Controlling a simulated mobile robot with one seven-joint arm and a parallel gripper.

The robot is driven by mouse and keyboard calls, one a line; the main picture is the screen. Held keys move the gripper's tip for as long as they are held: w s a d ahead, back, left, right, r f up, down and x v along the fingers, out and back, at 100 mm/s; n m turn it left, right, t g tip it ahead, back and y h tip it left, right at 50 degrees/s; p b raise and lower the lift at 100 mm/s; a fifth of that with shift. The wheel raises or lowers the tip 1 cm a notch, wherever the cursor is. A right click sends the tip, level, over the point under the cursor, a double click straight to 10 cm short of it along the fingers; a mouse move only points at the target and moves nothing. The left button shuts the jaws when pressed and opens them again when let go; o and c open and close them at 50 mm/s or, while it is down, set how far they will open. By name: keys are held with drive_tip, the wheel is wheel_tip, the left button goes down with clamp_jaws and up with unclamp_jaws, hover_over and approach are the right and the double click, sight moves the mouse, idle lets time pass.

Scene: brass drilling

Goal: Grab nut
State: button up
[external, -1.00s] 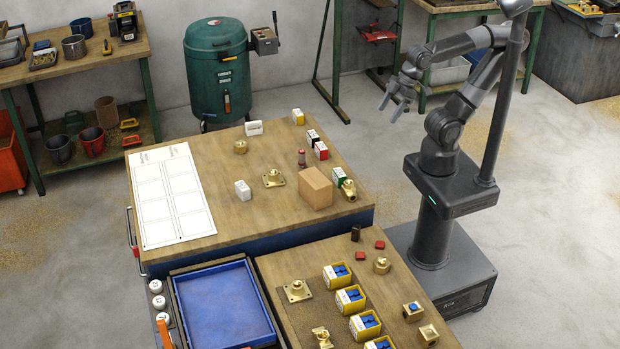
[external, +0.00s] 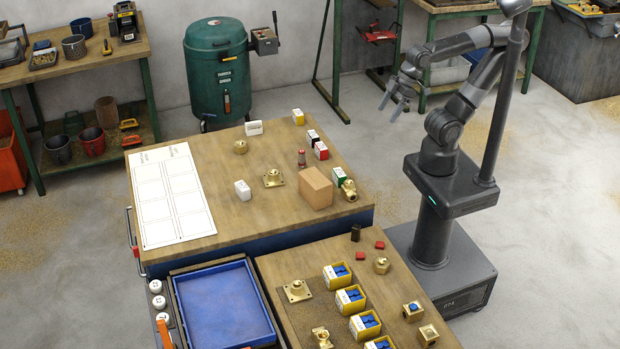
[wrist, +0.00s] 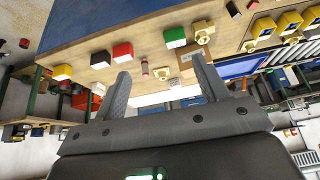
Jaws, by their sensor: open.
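A short round brass piece, perhaps a nut (external: 240,147), lies at the back left of the upper worktable (external: 235,220). A similar brass piece (external: 382,265) sits on the nearer table at right. I cannot tell which is the task's nut. A flanged brass fitting (external: 273,179) stands mid-table, and a brass elbow-like fitting (external: 348,190) is at the right edge, also in the wrist view (wrist: 203,31). My gripper (external: 394,97) is open and empty, raised right of the table and apart from everything. Its two spread fingers show in the wrist view (wrist: 163,72).
A cardboard box (external: 315,188) stands beside the elbow fitting. Small coloured boxes, including a red one (external: 321,151), line the right side. A white sheet (external: 170,195) covers the left. A blue tray (external: 222,305) and yellow bins (external: 350,298) are nearer. A green tank (external: 217,75) stands behind.

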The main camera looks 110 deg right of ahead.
drive_tip(key=w+d+r+m, duration=0.2)
drive_tip(key=w+m, duration=0.2)
drive_tip(key=w, duration=0.2)
drive_tip(key=w+d+r+m, duration=0.1)
drive_tip(key=w+r+m, duration=0.1)
drive_tip(key=w+m, duration=0.25)
drive_tip(key=m+g, duration=0.1)
drive_tip(key=m, duration=2.6)
hover_over(241, 143)
drive_tip(key=s, duration=0.1)
drive_tip(key=shift+n, duration=0.25)
wheel_tip(241, 143, down, 19)
drive_tip(key=shift+s+f, duration=0.1)
drive_tip(key=shift+f, duration=0.1)
drive_tip(key=x, duration=0.2)
drive_tip(key=s+x, duration=0.1)
drive_tip(key=x, duration=0.2)
drive_tip(key=shift+a+f, duration=0.1)
drive_tip(key=shift+f, duration=0.15)
